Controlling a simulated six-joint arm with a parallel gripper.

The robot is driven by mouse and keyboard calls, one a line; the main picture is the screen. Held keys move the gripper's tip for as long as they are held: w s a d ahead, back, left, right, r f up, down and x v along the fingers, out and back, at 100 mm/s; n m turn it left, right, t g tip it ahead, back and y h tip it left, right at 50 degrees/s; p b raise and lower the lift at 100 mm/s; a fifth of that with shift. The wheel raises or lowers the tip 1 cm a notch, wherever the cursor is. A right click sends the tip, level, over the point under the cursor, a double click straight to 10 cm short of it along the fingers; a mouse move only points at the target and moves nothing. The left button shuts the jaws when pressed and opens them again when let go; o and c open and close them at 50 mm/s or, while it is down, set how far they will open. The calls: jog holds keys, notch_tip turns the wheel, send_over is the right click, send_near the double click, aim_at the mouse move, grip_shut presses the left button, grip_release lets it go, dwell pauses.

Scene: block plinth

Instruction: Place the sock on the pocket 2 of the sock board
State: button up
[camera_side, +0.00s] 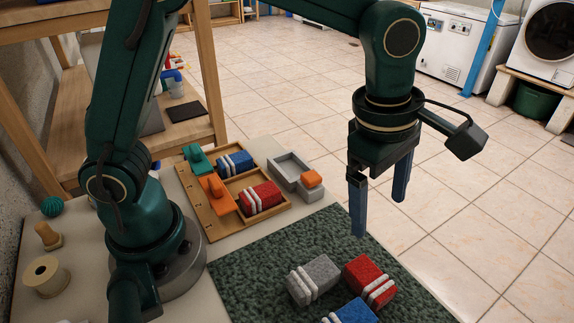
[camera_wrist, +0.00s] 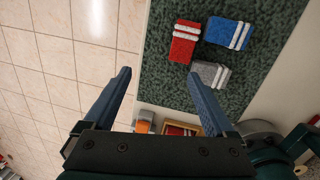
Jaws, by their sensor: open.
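The wooden sock board (camera_side: 205,217) lies beside my base. Its far pocket holds a blue striped sock (camera_side: 236,164) and its near pocket a red striped sock (camera_side: 260,198); the pocket numbers are too small to read surely. On the green mat lie three loose folded socks with white bands: grey (camera_side: 315,277), red (camera_side: 367,279) and blue (camera_side: 352,312). The wrist view also shows the grey (camera_wrist: 209,74), red (camera_wrist: 184,44) and blue (camera_wrist: 226,32) ones. My gripper (camera_side: 378,213) is open and empty, above the mat's far edge, apart from all socks.
A teal piece (camera_side: 196,157) and an orange piece (camera_side: 217,195) stand at the board's left side. A grey tray (camera_side: 283,171) with an orange block (camera_side: 311,179) sits right of the board. The green mat (camera_side: 245,265) is bare at left.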

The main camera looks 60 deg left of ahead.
aim_at(371, 276)
jog(key=shift+m+g+y, duration=0.4)
jog(key=shift+m+g, duration=0.2)
jog(key=shift+g, duration=0.2)
jog(key=d+f, duration=0.1)
jog(key=f, duration=0.1)
jog(key=s+d+f, duration=0.1)
jog(key=f, duration=0.1)
jog(key=s+d+f, duration=0.1)
jog(key=f, duration=0.2)
jog(key=shift+s+d+f, duration=0.1)
jog(key=shift+s+d, duration=0.05)
jog(key=shift+d, duration=0.25)
jog(key=shift+f, duration=2.15)
grip_shut()
